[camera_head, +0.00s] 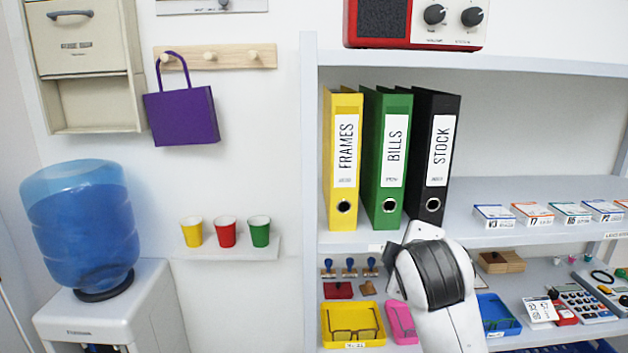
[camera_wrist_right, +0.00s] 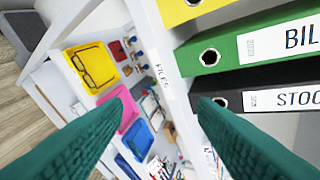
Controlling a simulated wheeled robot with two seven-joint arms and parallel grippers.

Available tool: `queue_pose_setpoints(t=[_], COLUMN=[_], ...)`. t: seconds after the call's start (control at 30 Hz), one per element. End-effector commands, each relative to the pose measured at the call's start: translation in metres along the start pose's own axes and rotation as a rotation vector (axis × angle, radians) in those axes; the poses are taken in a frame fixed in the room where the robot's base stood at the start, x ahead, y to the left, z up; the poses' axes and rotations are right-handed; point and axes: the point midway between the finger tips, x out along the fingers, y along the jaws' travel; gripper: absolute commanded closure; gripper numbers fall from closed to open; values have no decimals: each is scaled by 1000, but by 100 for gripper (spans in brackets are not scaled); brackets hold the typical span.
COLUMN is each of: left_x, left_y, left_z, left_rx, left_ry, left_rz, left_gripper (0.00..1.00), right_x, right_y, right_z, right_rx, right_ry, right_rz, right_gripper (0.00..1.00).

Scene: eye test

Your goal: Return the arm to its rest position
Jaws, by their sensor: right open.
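My right arm (camera_head: 440,290), white with a black joint, reaches up from the bottom in the head view, in front of the shelf unit. Its fingers are hidden there behind the arm. In the right wrist view my right gripper (camera_wrist_right: 162,106) is open, with two teal ridged fingers far apart and nothing between them. The right finger overlaps part of the black STOCK binder (camera_wrist_right: 262,100) in that view; I cannot tell whether it touches. The head view shows this binder (camera_head: 436,160) upright on the shelf. My left gripper is in neither view.
The yellow FRAMES binder (camera_head: 343,160) and green BILLS binder (camera_head: 386,160) stand beside the black one. Small boxes (camera_head: 494,216) line the shelf to the right. Below are a yellow tray (camera_head: 352,311) with glasses, a pink tray (camera_head: 401,321) and a blue tray (camera_head: 497,316).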

Motion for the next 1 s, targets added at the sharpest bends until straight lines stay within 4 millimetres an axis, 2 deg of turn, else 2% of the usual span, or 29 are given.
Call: queue_pose_setpoints(t=[0.03, 0.13, 0.23, 0.4, 0.5, 0.7, 1.0], left_x=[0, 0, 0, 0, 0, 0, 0], left_y=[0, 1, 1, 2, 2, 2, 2], left_z=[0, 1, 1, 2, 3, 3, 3], left_rx=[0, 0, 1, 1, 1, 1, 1], left_ry=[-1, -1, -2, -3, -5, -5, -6], left_rz=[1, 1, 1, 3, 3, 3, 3], left_gripper=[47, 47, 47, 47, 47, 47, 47], right_x=[12, 24, 26, 8, -11, -47, -96], right_y=[35, 96, 156, 251, 295, 350, 398], right_z=[-16, -44, -73, -124, -150, -184, -218], right_rx=[56, 183, 312, 528, 640, 793, 943], right_ry=[9, 32, 73, 175, 243, 356, 496], right_rz=[63, 166, 261, 408, 472, 548, 612], right_gripper=[47, 47, 47, 47, 47, 47, 47])
